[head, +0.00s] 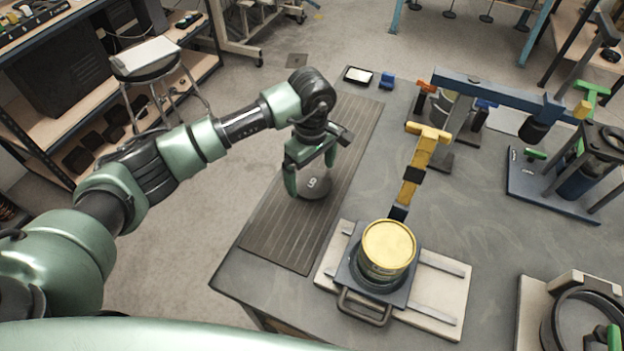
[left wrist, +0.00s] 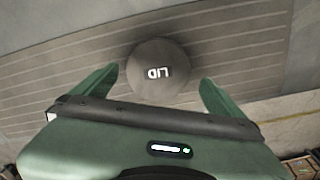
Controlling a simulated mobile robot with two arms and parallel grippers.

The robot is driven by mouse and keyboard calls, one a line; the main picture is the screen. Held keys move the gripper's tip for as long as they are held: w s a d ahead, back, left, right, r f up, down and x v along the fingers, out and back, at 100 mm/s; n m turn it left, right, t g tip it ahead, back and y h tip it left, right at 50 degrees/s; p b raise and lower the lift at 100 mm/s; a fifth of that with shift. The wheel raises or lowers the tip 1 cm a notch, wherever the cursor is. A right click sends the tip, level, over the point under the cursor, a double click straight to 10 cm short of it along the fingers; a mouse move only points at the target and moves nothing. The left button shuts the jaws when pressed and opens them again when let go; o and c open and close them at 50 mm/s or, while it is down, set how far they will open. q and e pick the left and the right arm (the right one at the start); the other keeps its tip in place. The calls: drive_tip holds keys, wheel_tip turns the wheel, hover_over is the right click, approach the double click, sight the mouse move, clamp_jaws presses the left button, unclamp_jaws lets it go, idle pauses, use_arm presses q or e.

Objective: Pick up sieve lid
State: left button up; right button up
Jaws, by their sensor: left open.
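The sieve lid is a round grey disc with white lettering (head: 316,186), lying on the ribbed mat (head: 268,236) at the left of the table. In the left wrist view the lid (left wrist: 160,86) reads "LID" and lies between and just beyond the fingertips. My left gripper (head: 311,176) is above the lid with its two green fingers spread, one on each side of it. The left wrist view shows the gripper (left wrist: 158,82) empty, with gaps between the fingers and the lid. Part of the lid is hidden by the fingers in the head view. My right gripper is not in view.
A yellow-topped can (head: 388,243) stands on a dark tray over a pale base, with a yellow lever (head: 419,165) behind it. A blue lever frame (head: 500,95) spans the back right. A round device (head: 580,318) stands at the lower right. The table's middle right is clear.

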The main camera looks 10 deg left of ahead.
sight(312, 182)
use_arm(q)
drive_tip(key=shift+w+f, duration=0.2)
drive_tip(key=shift+f, duration=1.3)
drive_tip(key=c, duration=1.3)
drive_tip(key=shift+c, duration=0.8)
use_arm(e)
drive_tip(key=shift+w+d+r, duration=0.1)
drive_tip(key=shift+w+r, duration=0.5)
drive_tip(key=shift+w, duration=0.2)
use_arm(q)
drive_tip(key=shift+r, duration=0.15)
